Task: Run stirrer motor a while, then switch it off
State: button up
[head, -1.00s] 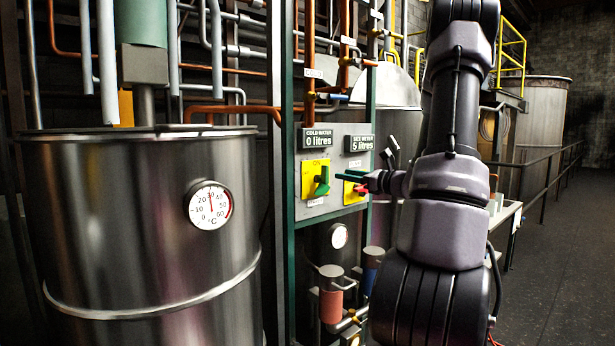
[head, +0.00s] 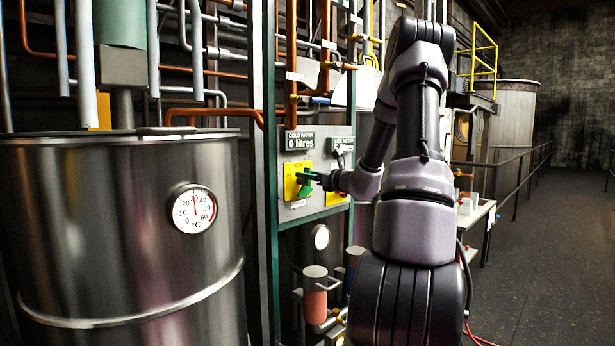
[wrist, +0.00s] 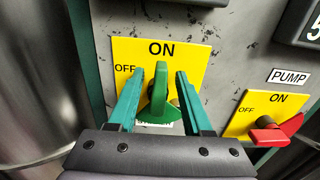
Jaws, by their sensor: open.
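A green switch handle (wrist: 158,98) sits on a yellow plate (wrist: 190,55) marked ON at the top and OFF at the left. The handle stands nearly upright, its narrow end towards ON. In the head view the green handle (head: 306,190) is partly hidden by my fingers. My gripper (wrist: 159,74) is open, with one green finger on each side of the handle. Small gaps show beside the handle; whether either finger touches it I cannot tell. The white label under the plate is mostly covered, so its name cannot be read.
A red handle (wrist: 275,130) on a yellow plate labelled PUMP is close on the right. Displays read COLD WATER 0 litres (head: 300,141) and, partly covered, 5 litres. A large steel vat (head: 110,250) with a thermometer (head: 194,208) stands left. Pipes run above; open floor lies right.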

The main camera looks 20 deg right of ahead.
jog(key=shift+c, duration=0.3)
grip_shut()
jog(key=shift+a+n, duration=0.1)
jog(key=shift+n, duration=0.2)
jog(key=n, duration=0.4)
jog(key=a+f+n, duration=0.1)
jog(key=n, duration=0.3)
jog(key=a+n, duration=0.1)
jog(key=n, duration=0.3)
jog(key=shift+s+f+n, duration=0.35)
jog(key=shift+f+n, duration=0.05)
jog(key=shift+a+f+n, duration=0.1)
jog(key=shift+f+n, duration=0.15)
jog(key=shift+n, duration=0.85)
jog(key=shift+f+n, duration=0.2)
jog(key=shift+n, duration=0.9)
